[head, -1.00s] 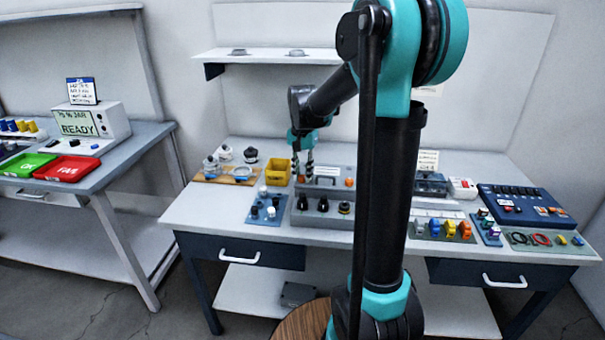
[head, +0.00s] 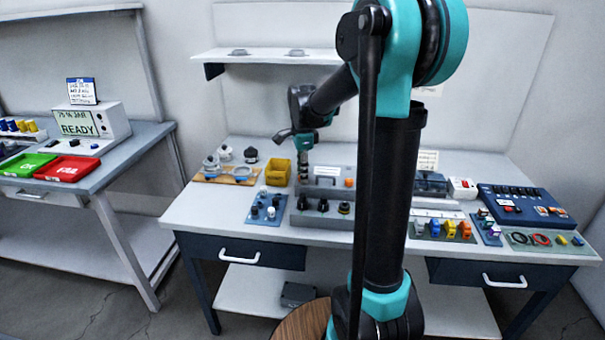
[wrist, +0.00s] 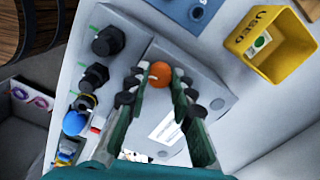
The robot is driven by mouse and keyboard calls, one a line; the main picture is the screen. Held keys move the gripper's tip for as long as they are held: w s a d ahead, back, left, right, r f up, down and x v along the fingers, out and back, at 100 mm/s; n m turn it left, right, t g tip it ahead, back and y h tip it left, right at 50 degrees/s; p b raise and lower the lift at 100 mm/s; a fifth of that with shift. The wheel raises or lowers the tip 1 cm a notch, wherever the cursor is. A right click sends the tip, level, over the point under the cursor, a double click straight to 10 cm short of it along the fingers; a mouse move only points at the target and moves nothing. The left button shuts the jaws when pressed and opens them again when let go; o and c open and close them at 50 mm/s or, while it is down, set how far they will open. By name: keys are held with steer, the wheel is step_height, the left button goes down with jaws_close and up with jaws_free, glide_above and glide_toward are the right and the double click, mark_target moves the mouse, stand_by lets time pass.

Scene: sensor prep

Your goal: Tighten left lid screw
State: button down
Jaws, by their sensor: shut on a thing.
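The left lid screw (wrist: 160,73) is a round orange knob near one end of the grey box's lid. My gripper (wrist: 160,82) is shut on it, with a dark finger on each side of the knob in the wrist view. In the head view my gripper (head: 303,178) points down at the left end of the grey box (head: 328,193) and hides the left screw. The right lid screw (head: 349,183) is another orange knob at the lid's other end. A white label (wrist: 168,128) lies on the lid between the fingers.
A yellow bin (head: 278,172) stands just left of the box. Several black knobs (wrist: 108,41) line the box's front. A blue plate with small parts (head: 266,208) lies at front left. A blue panel (head: 527,207) stands at the right.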

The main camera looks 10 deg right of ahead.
steer(key=shift+m, duration=1.9)
steer(key=c, duration=1.3)
jaws_free()
steer(key=shift+r, duration=0.1)
step_height(320, 180, up, 12)
steer(key=shift+s, duration=0.1)
